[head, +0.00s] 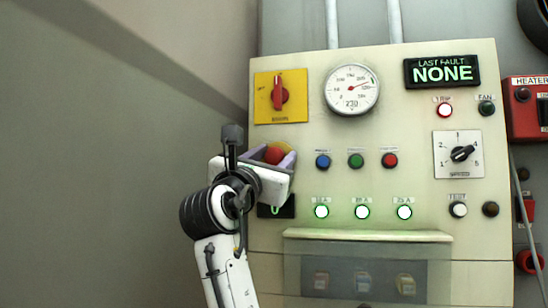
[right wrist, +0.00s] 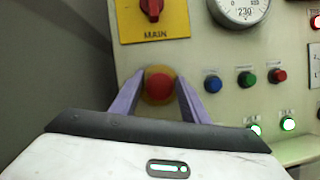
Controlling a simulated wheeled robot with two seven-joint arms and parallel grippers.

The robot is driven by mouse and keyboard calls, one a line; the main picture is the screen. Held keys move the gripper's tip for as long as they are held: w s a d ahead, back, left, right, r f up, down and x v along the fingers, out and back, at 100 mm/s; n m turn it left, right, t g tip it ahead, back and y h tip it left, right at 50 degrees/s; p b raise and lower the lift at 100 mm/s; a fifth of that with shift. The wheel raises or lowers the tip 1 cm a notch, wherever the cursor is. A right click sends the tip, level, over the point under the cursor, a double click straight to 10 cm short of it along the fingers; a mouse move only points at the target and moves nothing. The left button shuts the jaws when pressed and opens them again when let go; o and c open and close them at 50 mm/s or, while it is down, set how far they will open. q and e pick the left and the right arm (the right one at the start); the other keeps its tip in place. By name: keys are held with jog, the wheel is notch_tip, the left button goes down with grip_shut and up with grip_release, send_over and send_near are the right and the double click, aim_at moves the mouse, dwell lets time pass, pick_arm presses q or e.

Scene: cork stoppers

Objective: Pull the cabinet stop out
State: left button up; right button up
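The cabinet stop is a red mushroom button (head: 274,154) on a yellow base, on the left side of the cream panel. It also shows in the right wrist view (right wrist: 159,84), between my two purple fingers. My right gripper (head: 273,156) is in front of the stop, with one finger on each side of it. In the right wrist view my right gripper (right wrist: 159,80) looks open, with narrow gaps beside the red cap; contact is not clear. Part of the stop's base is hidden by the gripper in the head view. My left gripper is not in view.
The cream panel (head: 310,90) carries a red rotary switch (head: 279,92), a round gauge (head: 352,89) and a display reading NONE (head: 442,71). Blue (head: 323,161), green and red buttons are right of the stop. A ledge (head: 368,236) juts out below.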

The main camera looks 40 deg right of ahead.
grip_shut()
jog(key=shift+s+a+r+p, duration=0.15)
jog(key=shift+s+a+p, duration=0.2)
jog(key=shift+p, duration=0.35)
jog(key=shift+s+a, duration=0.1)
jog(key=shift+a, duration=0.05)
jog(key=shift+f, duration=0.25)
jog(key=shift+o, duration=0.2)
grip_release()
jog(key=o, duration=0.3)
